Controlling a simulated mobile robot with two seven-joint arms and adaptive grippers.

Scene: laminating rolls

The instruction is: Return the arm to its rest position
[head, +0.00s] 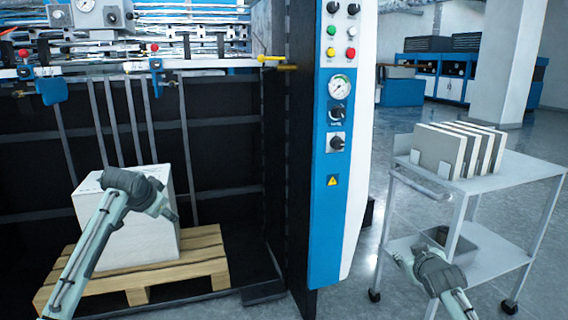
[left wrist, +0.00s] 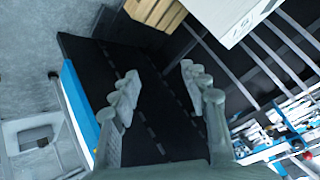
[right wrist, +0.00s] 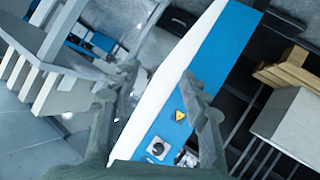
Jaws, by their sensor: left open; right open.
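In the head view my left arm comes in from the lower left, and its gripper (head: 168,207) is in front of a white block-shaped stack (head: 150,240). In the left wrist view the left gripper (left wrist: 158,92) has its fingers apart with nothing between them. My right arm comes in from the lower right, and its gripper (head: 403,260) is in front of the lower part of a grey cart (head: 500,178). In the right wrist view the right gripper (right wrist: 158,92) has its fingers apart and holds nothing.
The stack stands on a wooden pallet (head: 195,262) inside the machine bay. A blue and white control panel (head: 326,180) stands between my arms. The cart carries several upright boards (head: 440,150) on top and a grey box (head: 450,246) below. Open floor lies behind the cart.

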